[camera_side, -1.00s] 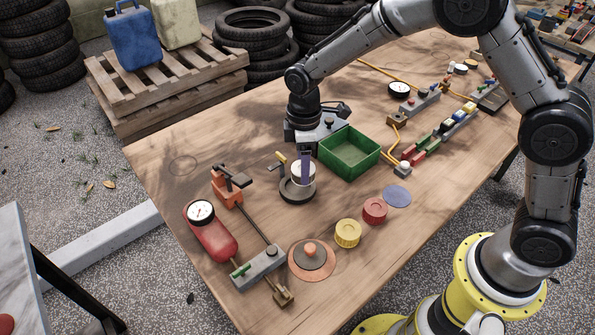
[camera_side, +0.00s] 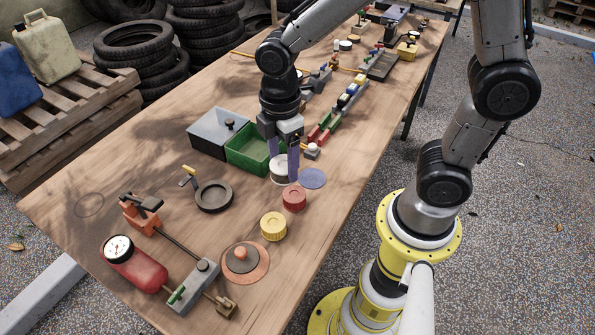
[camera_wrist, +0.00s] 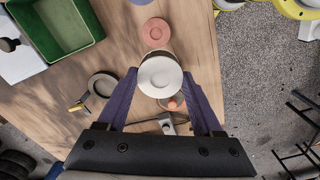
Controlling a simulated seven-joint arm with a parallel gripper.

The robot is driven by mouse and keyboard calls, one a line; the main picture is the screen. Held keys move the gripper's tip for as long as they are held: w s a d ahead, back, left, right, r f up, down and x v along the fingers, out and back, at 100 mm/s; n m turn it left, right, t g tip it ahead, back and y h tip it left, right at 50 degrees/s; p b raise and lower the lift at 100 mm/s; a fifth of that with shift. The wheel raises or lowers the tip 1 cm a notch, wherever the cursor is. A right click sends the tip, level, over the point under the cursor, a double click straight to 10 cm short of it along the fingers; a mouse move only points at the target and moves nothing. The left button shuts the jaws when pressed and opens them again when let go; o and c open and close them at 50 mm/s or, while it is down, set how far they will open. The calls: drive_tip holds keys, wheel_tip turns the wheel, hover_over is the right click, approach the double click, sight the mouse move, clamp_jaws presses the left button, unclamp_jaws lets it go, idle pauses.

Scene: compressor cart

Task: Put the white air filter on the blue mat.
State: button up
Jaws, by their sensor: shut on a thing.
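The white air filter (camera_side: 280,172) is a short round white piece held between the purple fingers of my gripper (camera_side: 282,164). In the wrist view the filter (camera_wrist: 159,74) sits between the fingertips and looks larger than the red round part, so it seems raised off the table. The blue mat (camera_side: 313,178) is a flat round disc on the table, just right of the filter in the side view. It is bare. Only a sliver of the mat (camera_wrist: 141,2) shows at the top of the wrist view. The exact gap between filter and mat is unclear.
A green bin (camera_side: 233,156) and a grey box with a dark knob (camera_side: 208,138) stand left of my gripper. A red round part (camera_side: 294,198) and a yellow one (camera_side: 273,227) stand near the mat. An empty dark ring (camera_side: 214,197) lies farther left.

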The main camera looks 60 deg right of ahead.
drive_tip(key=s+d+m, duration=0.1)
drive_tip(key=s+d, duration=0.8)
drive_tip(key=s, duration=0.5)
drive_tip(key=shift+m, duration=0.5)
drive_tip(key=w+d+f, duration=0.1)
drive_tip(key=w+f, duration=0.2)
drive_tip(key=w, duration=0.1)
drive_tip(key=w+d+f, duration=0.1)
drive_tip(key=w+f, duration=0.2)
drive_tip(key=w, duration=0.1)
drive_tip(key=w+d+f, duration=0.1)
drive_tip(key=w+f, duration=0.2)
drive_tip(key=w, duration=0.2)
drive_tip(key=shift+w+d, duration=0.1)
drive_tip(key=shift+d, duration=0.05)
drive_tip(key=shift+w+f, duration=0.15)
drive_tip(key=shift+f, duration=0.7)
drive_tip(key=shift+w+f, duration=0.1)
drive_tip(key=shift+f, duration=0.75)
drive_tip(key=shift+f, duration=0.1)
drive_tip(key=o, duration=1.3)
drive_tip(key=shift+o, duration=0.2)
